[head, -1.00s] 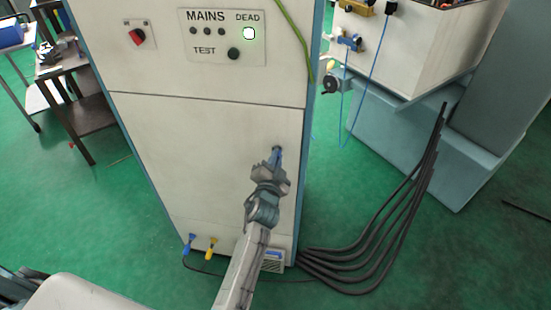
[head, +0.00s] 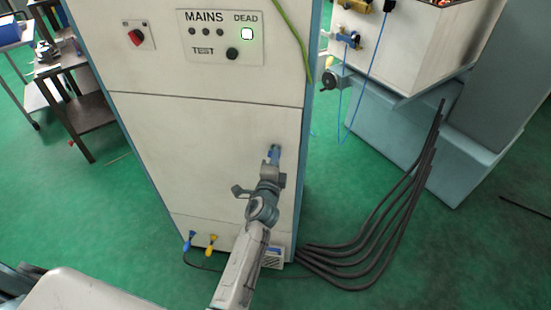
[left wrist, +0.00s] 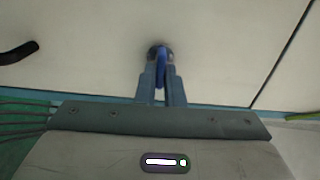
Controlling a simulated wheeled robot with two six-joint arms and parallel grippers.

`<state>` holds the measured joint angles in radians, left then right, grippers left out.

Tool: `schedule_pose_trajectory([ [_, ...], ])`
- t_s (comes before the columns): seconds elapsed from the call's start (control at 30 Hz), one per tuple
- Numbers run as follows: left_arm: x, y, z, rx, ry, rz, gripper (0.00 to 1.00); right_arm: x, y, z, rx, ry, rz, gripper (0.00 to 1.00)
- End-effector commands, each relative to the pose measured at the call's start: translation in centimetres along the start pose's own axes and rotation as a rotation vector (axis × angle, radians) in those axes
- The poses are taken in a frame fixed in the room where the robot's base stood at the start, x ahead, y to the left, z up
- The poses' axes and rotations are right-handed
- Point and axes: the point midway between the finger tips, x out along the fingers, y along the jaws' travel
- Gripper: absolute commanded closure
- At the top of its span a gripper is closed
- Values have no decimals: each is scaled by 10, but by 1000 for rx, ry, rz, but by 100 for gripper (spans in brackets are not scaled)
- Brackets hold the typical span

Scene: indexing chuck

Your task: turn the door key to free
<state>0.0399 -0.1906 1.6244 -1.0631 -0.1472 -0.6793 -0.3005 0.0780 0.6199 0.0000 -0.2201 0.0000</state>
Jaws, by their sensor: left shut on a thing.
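The blue door key (head: 273,151) sits in a dark round lock on the lower door of the cream cabinet (head: 200,160), near its right edge. My left gripper (head: 273,158) reaches up to it from below and is shut on it. In the left wrist view the key (left wrist: 160,65) stands between the two blue-grey fingers of my left gripper (left wrist: 160,75), in front of the lock. The fingers hide part of the key. I cannot read any lock marking. My right gripper is not in view.
Above are a red switch (head: 136,38) and a MAINS panel (head: 220,38) with a lit DEAD lamp (head: 247,34). Blue (head: 190,240) and yellow (head: 211,244) plugs are at the cabinet's foot. Black cables (head: 370,260) lie on the right. Green floor is open at left.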

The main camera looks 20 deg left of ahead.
Motion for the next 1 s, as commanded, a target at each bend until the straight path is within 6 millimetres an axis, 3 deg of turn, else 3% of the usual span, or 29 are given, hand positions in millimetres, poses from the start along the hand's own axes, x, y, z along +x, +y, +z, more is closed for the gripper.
schedule_pose_trajectory([
  [0.6, 2, -7, 1, 43, -1, -12, 100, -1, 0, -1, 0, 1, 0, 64],
  [0.63, 3, -7, 1, 43, -1, -12, 88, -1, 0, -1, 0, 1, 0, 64],
  [0.73, 2, -6, 1, 43, -1, -10, 70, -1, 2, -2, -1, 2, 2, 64],
  [1.0, 1, -3, 0, 41, -1, -5, 70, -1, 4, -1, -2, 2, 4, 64],
])
